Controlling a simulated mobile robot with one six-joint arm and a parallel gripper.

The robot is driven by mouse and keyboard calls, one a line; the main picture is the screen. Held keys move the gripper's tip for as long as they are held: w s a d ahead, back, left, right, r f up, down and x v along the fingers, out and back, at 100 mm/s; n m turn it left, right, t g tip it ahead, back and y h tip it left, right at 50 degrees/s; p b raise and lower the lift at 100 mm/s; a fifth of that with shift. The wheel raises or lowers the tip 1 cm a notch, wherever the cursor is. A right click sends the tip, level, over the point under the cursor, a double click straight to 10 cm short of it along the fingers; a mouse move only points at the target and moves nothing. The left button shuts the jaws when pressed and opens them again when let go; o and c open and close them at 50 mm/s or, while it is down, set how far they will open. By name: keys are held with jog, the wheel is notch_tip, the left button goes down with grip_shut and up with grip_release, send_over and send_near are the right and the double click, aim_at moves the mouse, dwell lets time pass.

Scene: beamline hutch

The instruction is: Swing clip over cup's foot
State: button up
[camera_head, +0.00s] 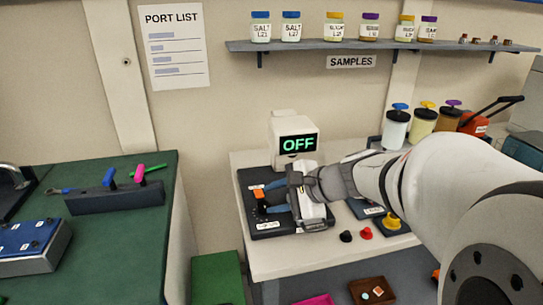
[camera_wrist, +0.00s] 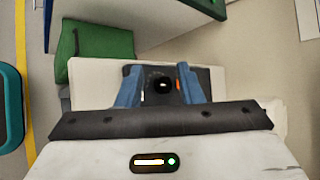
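My gripper (camera_head: 268,198) reaches from the right over a black plate (camera_head: 262,228) on the white bench. In the wrist view my gripper (camera_wrist: 160,77) has its two blue fingers wide apart, with nothing held between them. A small round black thing (camera_wrist: 162,86) on the plate shows between the fingers; I cannot tell whether it is the cup. A small orange piece (camera_head: 259,194), perhaps the clip, stands at the plate's left part. It shows in the wrist view as an orange strip (camera_wrist: 178,85) beside the right finger. The cup's foot cannot be made out.
Black (camera_head: 346,236) and red (camera_head: 366,233) small pieces and a yellow piece (camera_head: 391,222) are on the bench to the right. A green-topped bench (camera_head: 120,225) is at the left.

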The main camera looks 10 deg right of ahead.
jog(key=w+d+f+m+t+b, duration=0.2)
jog(key=w+d+m, duration=0.1)
jog(key=w+d+f+m+t+b, duration=0.2)
jog(key=w+d+m+b, duration=0.1)
jog(key=w, duration=0.1)
jog(key=w+d+f+m+t+b, duration=0.2)
jog(key=w+d+f+m+b, duration=0.1)
jog(key=m, duration=0.1)
jog(key=shift+w+d+h, duration=0.15)
jog(key=shift+d+h, duration=0.2)
jog(key=shift+h, duration=0.05)
jog(key=w+d+f+m+t+h+b, duration=0.1)
jog(key=d+m+h+b, duration=0.1)
jog(key=d+m, duration=0.1)
jog(key=w+d+f+m+t+h+b, duration=0.1)
jog(key=w+d+f+m+t+b, duration=0.1)
jog(key=d, duration=0.4)
jog(key=w+d+f+m+t+h+b, duration=0.1)
jog(key=d+m+h+b, duration=0.1)
jog(key=d+m, duration=0.2)
jog(key=shift+w+d+f+m+t+h, duration=0.15)
jog(key=shift+w+d+m+t+h, duration=0.15)
jog(key=shift+w+m+t, duration=0.15)
jog(key=shift+w+d+m, duration=0.15)
jog(key=shift+w+m, duration=0.1)
jog(key=w, duration=0.7)
jog(key=shift+a, duration=0.35)
grip_shut()
